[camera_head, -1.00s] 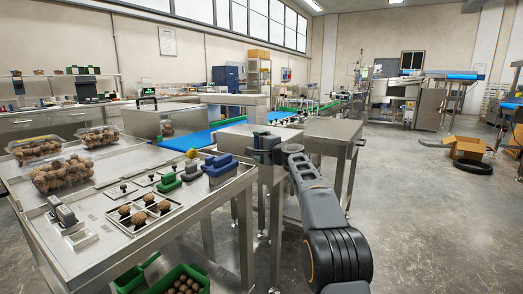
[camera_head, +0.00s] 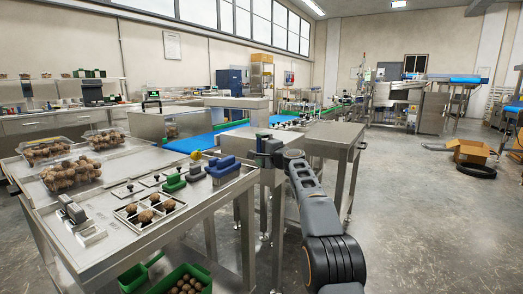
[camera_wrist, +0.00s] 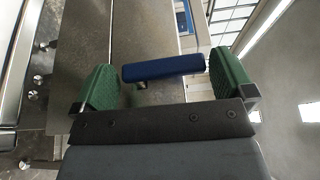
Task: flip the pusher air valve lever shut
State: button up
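My gripper (camera_head: 268,148) is at the near end of a steel stand, to the right of the tray table, in the head view. In the wrist view my gripper (camera_wrist: 165,85) has its two green finger pads wide apart, with nothing clamped. A blue bar-shaped handle (camera_wrist: 163,68), likely the valve lever, lies crosswise between the pads, with a small metal stub below it. A gap shows at its left end; its right end appears close to the right pad, and I cannot tell whether they touch. In the head view the lever is hidden or too small to make out.
The steel table (camera_head: 110,250) at left carries clear clamshells (camera_head: 75,180), a tray of brown balls and blue and green blocks (camera_head: 223,170). A steel stand (camera_head: 335,135) is just beyond my gripper.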

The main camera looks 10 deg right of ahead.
jog(key=b+v, duration=0.4)
jog(key=v, duration=1)
